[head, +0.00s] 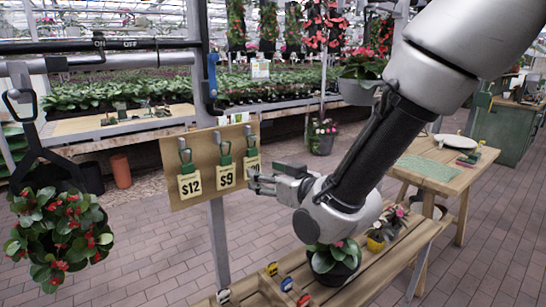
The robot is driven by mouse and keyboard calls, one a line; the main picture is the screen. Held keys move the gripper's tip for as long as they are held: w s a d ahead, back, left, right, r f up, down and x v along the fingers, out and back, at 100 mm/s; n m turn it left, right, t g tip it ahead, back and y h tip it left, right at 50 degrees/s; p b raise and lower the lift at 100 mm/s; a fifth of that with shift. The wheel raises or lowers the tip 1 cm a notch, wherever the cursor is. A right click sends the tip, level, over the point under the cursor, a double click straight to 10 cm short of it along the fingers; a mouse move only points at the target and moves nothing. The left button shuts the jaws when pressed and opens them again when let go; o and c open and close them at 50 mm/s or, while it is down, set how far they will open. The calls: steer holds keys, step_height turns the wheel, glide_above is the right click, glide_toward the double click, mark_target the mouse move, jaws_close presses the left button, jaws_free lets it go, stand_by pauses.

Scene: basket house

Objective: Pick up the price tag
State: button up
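Several price tags hang from clips on a brown board (208,140) fixed to a grey post. The left tag (190,185) reads $12 and the middle tag (227,175) reads $9. The right tag (251,163) is partly hidden by my gripper, so its price is not readable. My gripper (256,183) reaches in from the right, with its fingertips at the lower edge of the right tag. I cannot tell whether the fingers touch the tag or are shut on it.
A wooden bench (375,272) with a potted plant (334,262) and small coloured items stands below my arm. A hanging plant (58,235) is at the left. A wooden table (455,180) is at the right. The brick floor (125,255) left of the post is clear.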

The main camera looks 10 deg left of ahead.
mark_target(253, 153)
steer(key=shift+t+y, duration=0.5)
steer(key=shift+t, duration=0.3)
steer(key=w+a+r, duration=0.1)
steer(key=w+a, duration=0.1)
steer(key=w+a+r, duration=0.1)
steer(key=w, duration=0.1)
steer(key=w+a+r, duration=0.1)
steer(key=a, duration=0.1)
steer(key=shift+w+a+r, duration=0.2)
steer(key=shift+w+a, duration=0.1)
steer(key=shift+w, duration=0.1)
steer(key=c, duration=0.6)
